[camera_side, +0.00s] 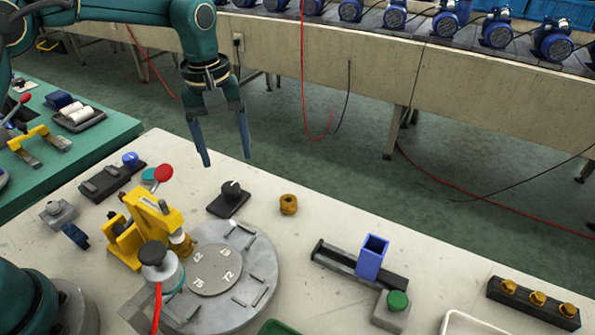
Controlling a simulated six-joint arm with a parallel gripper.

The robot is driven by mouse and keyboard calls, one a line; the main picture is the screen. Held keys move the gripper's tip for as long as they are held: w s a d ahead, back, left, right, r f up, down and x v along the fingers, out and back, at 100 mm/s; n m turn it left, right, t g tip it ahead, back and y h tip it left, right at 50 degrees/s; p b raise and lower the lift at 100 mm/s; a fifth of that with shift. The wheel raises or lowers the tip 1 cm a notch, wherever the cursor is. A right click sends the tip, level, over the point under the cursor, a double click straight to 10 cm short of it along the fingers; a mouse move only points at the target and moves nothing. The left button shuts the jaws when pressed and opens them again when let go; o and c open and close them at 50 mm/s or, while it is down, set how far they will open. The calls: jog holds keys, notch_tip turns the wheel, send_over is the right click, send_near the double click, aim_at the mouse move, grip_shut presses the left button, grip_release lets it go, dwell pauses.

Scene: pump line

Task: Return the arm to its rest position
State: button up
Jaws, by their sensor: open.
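My gripper (226,160) hangs from my green arm at the upper left of the picture, pointing down. Its two blue-grey fingers are spread apart with nothing between them. It is above the far edge of the white table (330,215), apart from everything on it. A black block with a knob (230,197) and a brass ring-shaped part (288,204) are the nearest things below it.
A yellow press (150,225) with a red knob stands beside a grey numbered dial (215,270). A blue square holder (371,257) on a black rail and a green button box (393,308) stand at right. A black block with brass parts (533,300) lies further right.

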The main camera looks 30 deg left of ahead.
jog(key=s+a+r+m+t, duration=0.15)
jog(key=s+r+t, duration=0.25)
jog(key=s+r, duration=0.65)
jog(key=s+f+m+t, duration=0.1)
jog(key=s+f+m, duration=0.2)
jog(key=s+m, duration=0.4)
jog(key=shift+s+f, duration=0.4)
jog(key=shift+s, duration=0.7)
